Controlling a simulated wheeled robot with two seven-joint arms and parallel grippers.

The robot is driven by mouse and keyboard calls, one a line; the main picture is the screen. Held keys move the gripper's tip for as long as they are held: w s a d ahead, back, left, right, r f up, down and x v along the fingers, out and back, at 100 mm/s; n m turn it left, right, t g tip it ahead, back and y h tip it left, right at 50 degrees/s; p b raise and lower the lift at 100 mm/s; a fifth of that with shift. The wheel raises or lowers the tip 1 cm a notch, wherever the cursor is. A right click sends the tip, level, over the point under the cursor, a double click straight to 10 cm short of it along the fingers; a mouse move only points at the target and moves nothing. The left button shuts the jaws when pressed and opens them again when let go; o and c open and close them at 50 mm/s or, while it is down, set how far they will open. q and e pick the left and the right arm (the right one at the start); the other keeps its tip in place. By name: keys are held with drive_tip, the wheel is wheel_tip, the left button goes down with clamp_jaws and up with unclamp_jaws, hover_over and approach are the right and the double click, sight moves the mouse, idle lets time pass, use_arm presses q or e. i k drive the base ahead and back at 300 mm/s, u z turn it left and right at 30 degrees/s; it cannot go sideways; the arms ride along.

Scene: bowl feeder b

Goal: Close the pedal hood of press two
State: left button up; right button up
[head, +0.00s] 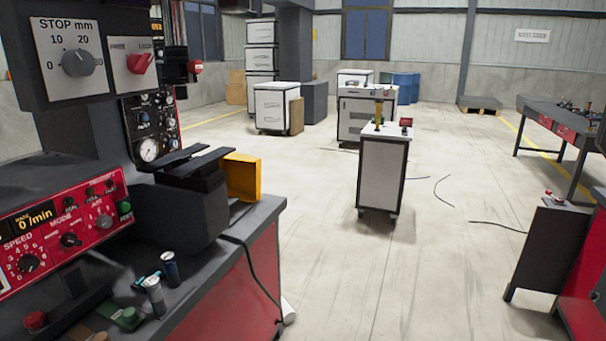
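A press-like machine fills the left side, with a STOP mm dial panel (78,62) at its top and a red control panel (60,228) below. I cannot tell whether it is press two. No pedal or pedal hood can be made out for certain. A yellow open-sided box (242,176) stands at the far end of the bench, beside a dark block with flat black plates (190,165); I cannot tell what it is. Neither of my grippers is in view.
The dark bench (215,275) has small cylinders (153,296) on it, and a cable hangs down its side. A white cart (383,172) stands mid-floor. A dark table (560,125) and a red-and-black unit (560,250) are at right. The floor between is mostly clear, with loose cables.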

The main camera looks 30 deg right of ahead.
sight(244, 172)
drive_tip(key=z, duration=1.7)
drive_tip(key=i, duration=3.75)
drive_tip(key=u, duration=2.15)
drive_tip(key=k, duration=0.9)
drive_tip(key=u, duration=1.15)
